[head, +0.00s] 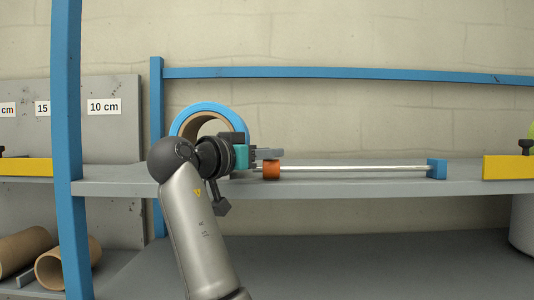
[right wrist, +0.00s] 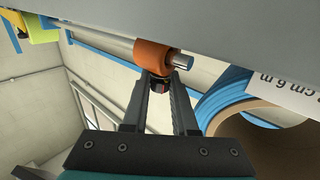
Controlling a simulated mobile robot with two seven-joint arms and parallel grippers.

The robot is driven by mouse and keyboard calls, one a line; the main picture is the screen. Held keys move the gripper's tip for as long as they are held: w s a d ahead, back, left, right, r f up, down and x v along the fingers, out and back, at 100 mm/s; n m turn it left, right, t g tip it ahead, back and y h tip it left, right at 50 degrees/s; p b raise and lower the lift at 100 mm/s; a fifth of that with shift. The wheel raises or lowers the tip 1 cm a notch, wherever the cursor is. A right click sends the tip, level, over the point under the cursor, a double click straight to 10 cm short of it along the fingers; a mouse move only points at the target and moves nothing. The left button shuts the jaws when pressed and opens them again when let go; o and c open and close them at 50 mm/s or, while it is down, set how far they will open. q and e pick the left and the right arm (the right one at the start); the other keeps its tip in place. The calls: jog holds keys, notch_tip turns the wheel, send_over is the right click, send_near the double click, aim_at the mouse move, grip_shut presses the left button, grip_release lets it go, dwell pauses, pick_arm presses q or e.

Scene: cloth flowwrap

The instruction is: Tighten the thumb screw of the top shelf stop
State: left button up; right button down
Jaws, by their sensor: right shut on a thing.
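The top shelf stop is an orange collar (head: 271,170) near the left end of a metal rod (head: 350,168) along the shelf's front. It also shows in the right wrist view (right wrist: 154,53), with the rod passing through it. The fingers hide the screw in the head view. My left gripper is not in view.
The grey shelf (head: 330,185) has a blue bracket (head: 437,168) at the rod's right end. A blue-wrapped roll (head: 190,119) stands close behind my right gripper. Blue upright (head: 67,130) stands left. Yellow pieces (head: 508,167) sit at both sides; cardboard tubes (head: 70,263) lie below left.

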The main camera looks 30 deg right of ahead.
jog(key=c, duration=0.7)
grip_release()
jog(key=shift+n+t, duration=0.3)
jog(key=shift+t, duration=0.2)
